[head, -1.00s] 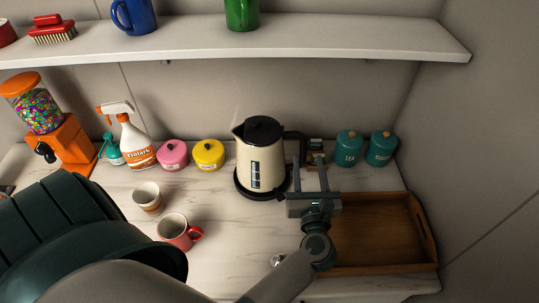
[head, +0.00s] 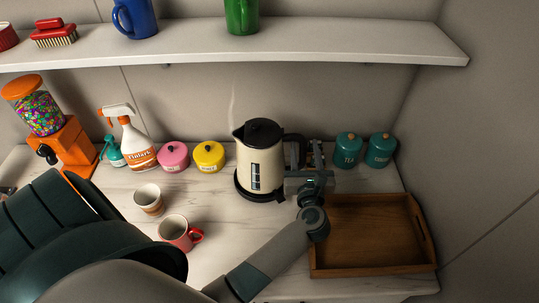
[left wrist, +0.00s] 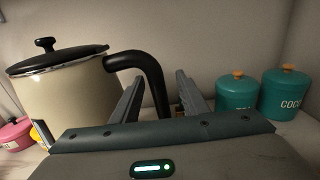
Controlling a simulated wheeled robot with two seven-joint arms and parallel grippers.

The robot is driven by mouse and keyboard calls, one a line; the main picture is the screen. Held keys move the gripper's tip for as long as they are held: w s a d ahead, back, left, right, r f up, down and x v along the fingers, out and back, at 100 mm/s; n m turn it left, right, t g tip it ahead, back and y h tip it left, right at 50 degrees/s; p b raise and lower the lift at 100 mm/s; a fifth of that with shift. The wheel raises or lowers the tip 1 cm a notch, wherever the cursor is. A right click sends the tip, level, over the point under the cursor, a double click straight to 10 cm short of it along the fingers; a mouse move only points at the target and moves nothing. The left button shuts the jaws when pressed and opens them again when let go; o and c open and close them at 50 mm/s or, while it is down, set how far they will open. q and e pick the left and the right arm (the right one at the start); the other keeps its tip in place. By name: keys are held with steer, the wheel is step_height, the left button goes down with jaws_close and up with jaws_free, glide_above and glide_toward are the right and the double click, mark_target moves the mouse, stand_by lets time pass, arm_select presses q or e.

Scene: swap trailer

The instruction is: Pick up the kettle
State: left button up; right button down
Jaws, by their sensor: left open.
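The cream kettle (head: 262,160) with a black lid and black handle stands upright on its black base on the counter. It also shows in the left wrist view (left wrist: 75,95), with its handle (left wrist: 150,75) curving down between my finger tips. My left gripper (head: 306,157) is open at the kettle's right side, its fingers either side of the handle in the left wrist view (left wrist: 160,95). I cannot tell whether a finger touches the handle. My right gripper is not in view.
A wooden tray (head: 372,267) lies right of the kettle. Teal canisters (head: 347,150) stand behind it. A shelf (head: 300,42) runs above.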

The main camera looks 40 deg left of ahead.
arm_select(q)
steer(key=x, duration=0.4)
steer(key=shift+a, duration=0.25)
jaws_close()
stand_by(1.4)
steer(key=shift+w+a+r, duration=0.1)
steer(key=shift+r, duration=0.1)
